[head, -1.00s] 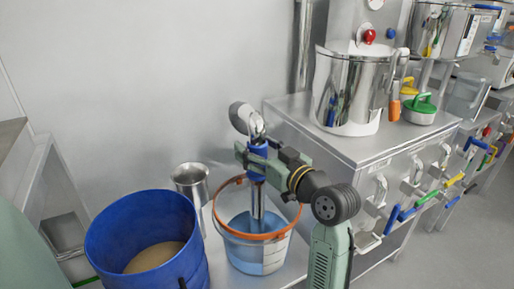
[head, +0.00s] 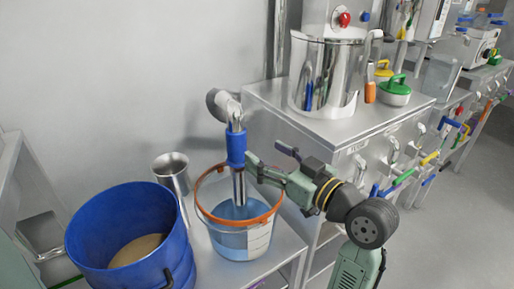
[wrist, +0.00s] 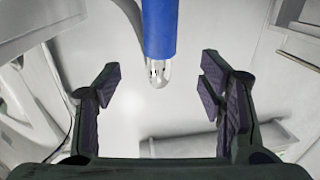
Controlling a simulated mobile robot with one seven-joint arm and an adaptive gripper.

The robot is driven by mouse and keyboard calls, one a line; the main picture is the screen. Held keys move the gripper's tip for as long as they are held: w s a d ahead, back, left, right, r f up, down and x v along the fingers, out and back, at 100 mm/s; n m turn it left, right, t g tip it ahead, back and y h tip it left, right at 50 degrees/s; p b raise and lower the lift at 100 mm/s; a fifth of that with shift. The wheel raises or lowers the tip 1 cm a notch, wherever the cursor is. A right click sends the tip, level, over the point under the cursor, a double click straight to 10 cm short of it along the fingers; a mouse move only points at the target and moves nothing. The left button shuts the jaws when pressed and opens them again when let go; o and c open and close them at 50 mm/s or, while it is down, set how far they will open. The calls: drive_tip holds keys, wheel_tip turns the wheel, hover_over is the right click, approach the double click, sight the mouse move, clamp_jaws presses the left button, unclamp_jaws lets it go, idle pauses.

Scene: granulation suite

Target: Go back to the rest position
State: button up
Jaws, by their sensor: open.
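My gripper (head: 270,167) is open and empty in the head view, just to the right of a blue-handled metal tool (head: 236,150). The tool stands upright, its metal shaft reaching down into a clear bucket (head: 228,245) with an orange rim and bluish liquid. In the wrist view my open gripper (wrist: 160,100) shows its two dark padded fingers spread apart. The blue handle (wrist: 160,25) with its rounded metal end lies ahead between them, apart from both fingers.
A blue drum (head: 120,235) with tan powder stands at the lower left. A metal beaker (head: 172,172) stands behind the bucket. A steel cabinet (head: 335,128) with a large steel pot (head: 325,80) and a green-lidded container (head: 394,92) is at the right. Floor at far right is clear.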

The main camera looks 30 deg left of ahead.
drive_tip(key=shift+d, duration=0.25)
idle(0.3)
